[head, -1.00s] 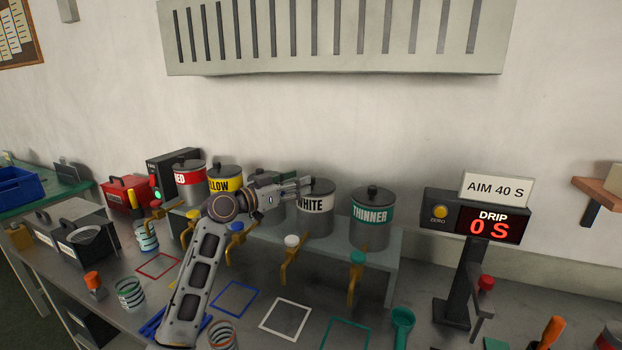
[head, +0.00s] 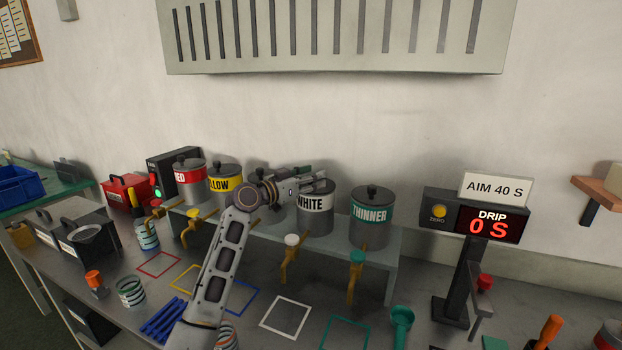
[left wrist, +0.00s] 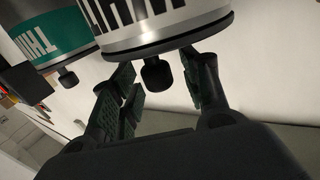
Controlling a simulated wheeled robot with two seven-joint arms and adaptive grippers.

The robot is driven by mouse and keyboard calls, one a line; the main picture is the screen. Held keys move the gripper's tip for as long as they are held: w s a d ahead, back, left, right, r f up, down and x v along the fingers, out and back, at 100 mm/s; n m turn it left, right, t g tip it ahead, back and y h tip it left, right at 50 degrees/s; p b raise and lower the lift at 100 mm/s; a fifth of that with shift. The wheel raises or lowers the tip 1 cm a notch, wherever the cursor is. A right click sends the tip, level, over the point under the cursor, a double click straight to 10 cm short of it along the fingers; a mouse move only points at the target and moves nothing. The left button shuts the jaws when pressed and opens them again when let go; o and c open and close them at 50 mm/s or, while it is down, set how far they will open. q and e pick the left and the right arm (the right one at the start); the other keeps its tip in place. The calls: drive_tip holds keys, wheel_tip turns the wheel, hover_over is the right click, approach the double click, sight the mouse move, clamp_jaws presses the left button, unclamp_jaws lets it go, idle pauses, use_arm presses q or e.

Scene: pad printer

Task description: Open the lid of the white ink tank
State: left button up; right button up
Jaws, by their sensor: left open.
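The white ink tank (head: 314,220) is a grey can with a white label reading WHITE, on the raised shelf between a mostly hidden tank and the thinner tank. My left gripper (head: 318,176) is at the top of this tank and hides much of its lid in the head view. In the left wrist view the tank appears upside down, and its grey lid (left wrist: 160,46) with a dark knob (left wrist: 156,73) is on the tank. The left gripper (left wrist: 163,72) is open, with fingers on either side of the knob and visible gaps. My right gripper is not in view.
The thinner tank (head: 371,222) stands close to the right, and the yellow tank (head: 226,182) is to the left. A white-handled tap (head: 291,242) sticks out below the white tank. The drip timer (head: 488,226) stands farther right. The wall is behind the tanks.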

use_arm(q)
clamp_jaws()
idle(0.4)
